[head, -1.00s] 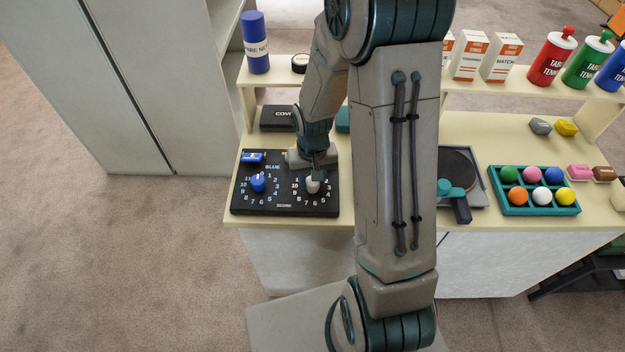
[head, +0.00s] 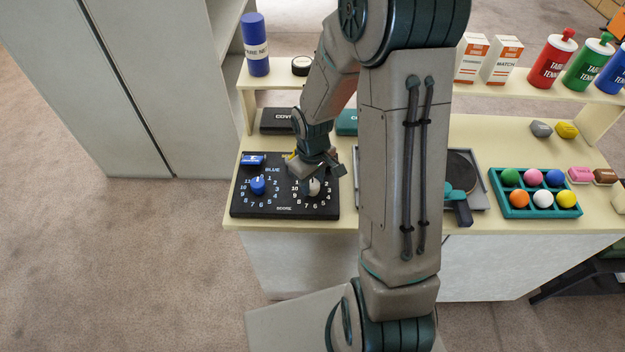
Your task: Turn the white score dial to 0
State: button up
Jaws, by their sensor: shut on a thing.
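The black score board (head: 284,211) lies at the left end of the cream counter, with two dials on it. The blue dial (head: 258,186) is on its left half, inside a ring of white numbers. The white score dial (head: 314,188) is on its right half, partly hidden by my gripper. My gripper (head: 315,180) reaches down from above and is shut on the white dial. The numbers at the top of the white dial's ring are covered by my gripper, so I cannot read where its pointer stands.
A small blue box (head: 252,160) lies on the board's upper left corner. Dark cases (head: 277,121) stand behind the board. A teal tray (head: 497,190) of coloured balls lies to the right, and a grey device (head: 478,195) is partly behind my arm.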

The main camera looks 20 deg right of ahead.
aim_at(313, 183)
dwell(0.3)
jog(key=o, duration=1)
jog(key=shift+r, duration=0.1)
notch_tip(313, 183, up, 14)
jog(key=s+r+m+t, duration=0.1)
jog(key=s+r+m, duration=0.1)
jog(key=s, duration=0.5)
jog(key=s+r+m+t, duration=0.2)
jog(key=s+r+m, duration=0.1)
jog(key=s+r, duration=0.2)
jog(key=shift+s+m, duration=0.3)
jog(key=shift+s, duration=0.95)
